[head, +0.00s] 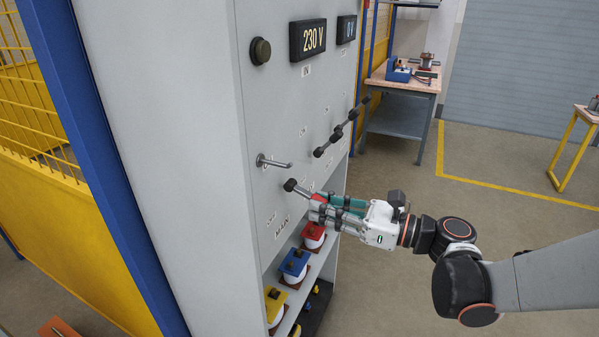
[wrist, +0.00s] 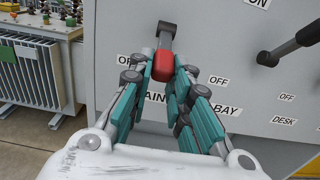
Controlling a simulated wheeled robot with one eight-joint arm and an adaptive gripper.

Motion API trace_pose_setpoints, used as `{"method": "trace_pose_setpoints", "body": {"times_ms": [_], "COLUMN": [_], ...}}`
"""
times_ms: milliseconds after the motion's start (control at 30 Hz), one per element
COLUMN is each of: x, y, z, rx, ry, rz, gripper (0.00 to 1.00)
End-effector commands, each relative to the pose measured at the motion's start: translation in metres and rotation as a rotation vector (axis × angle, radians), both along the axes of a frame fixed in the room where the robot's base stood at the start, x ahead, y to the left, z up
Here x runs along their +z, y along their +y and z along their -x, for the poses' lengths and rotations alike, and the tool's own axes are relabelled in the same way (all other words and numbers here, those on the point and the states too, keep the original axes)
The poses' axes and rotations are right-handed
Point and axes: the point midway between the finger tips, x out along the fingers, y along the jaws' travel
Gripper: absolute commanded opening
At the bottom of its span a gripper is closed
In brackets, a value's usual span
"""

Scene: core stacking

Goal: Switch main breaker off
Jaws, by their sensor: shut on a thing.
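The main breaker lever (head: 302,191) sticks out of the grey cabinet front (head: 290,110) above the MAIN label (head: 283,227). It has a dark pivot, a grey shaft and a red grip, and the red grip also shows in the wrist view (wrist: 163,66). My gripper (head: 322,204) is shut on the red grip, with its teal-padded fingers on both sides of it. In the wrist view the fingers partly cover the MAIN label (wrist: 154,98).
Another dark-handled lever (wrist: 290,45) stands to the right in the wrist view. Above the main lever is a metal handle (head: 274,162). Red (head: 313,232), blue (head: 295,263) and yellow (head: 274,300) topped units sit below. The floor right of the cabinet is open.

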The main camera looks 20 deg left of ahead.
Motion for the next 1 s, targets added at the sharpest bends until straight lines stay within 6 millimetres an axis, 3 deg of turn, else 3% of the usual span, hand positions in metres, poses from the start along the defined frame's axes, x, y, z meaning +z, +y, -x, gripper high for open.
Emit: {"method": "trace_pose_setpoints", "body": {"times_ms": [333, 767, 1000], "x": [-0.021, -0.022, -0.032], "y": [0.007, 0.009, 0.016], "z": [0.0, 0.0, -0.001], "rx": [0.001, 0.001, 0.002], "ry": [-0.001, -0.001, -0.001], "rz": [0.003, 0.002, 0.003], "gripper": [0.0, 0.0, 0.0]}}
